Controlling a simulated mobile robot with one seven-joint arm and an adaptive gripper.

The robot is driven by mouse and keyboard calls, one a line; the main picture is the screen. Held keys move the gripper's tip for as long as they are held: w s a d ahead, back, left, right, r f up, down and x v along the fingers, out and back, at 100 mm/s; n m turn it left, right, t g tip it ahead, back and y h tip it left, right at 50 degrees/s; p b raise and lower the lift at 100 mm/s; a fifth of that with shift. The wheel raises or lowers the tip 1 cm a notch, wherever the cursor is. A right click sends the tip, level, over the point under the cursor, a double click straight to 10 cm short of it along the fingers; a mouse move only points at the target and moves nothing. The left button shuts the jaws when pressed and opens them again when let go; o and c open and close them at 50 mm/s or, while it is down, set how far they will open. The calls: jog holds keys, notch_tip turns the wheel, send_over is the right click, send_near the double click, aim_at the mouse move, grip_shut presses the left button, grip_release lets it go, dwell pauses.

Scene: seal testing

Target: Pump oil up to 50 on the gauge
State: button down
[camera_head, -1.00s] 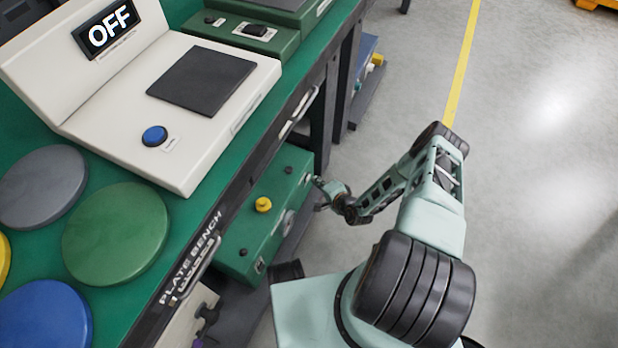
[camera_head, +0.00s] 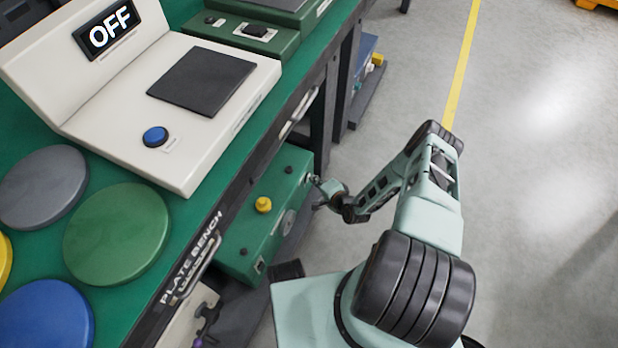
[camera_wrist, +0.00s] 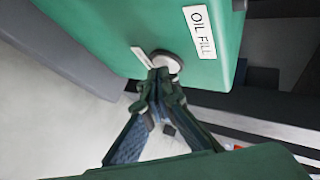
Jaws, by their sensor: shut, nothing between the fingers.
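A green box marked OIL FILL stands under the bench; it shows in the head view (camera_head: 240,238) and in the wrist view (camera_wrist: 110,25). A yellow knob (camera_head: 263,204) sits on its top. A round pale fitting (camera_wrist: 168,60) is on the box face near the label in the wrist view; I cannot tell whether it is a cap or a gauge face. My gripper (camera_wrist: 158,78) is shut and empty, its tips just in front of or against this fitting; contact is unclear. No gauge reading is legible. The gripper tips are too small to make out in the head view.
A white console with an OFF display (camera_head: 107,27) and a blue button (camera_head: 155,136) is on the green bench. Coloured discs, such as a green one (camera_head: 117,234), lie at left. The bench edge overhangs the box. The grey floor (camera_head: 530,200) at right is clear.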

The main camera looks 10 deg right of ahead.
dwell(0.4)
jog(key=shift+s+d, duration=0.45)
jog(key=shift+d, duration=0.1)
jog(key=s+d, duration=0.1)
jog(key=d, duration=0.1)
jog(key=s+d+p, duration=0.1)
jog(key=s+d, duration=0.1)
dwell(0.5)
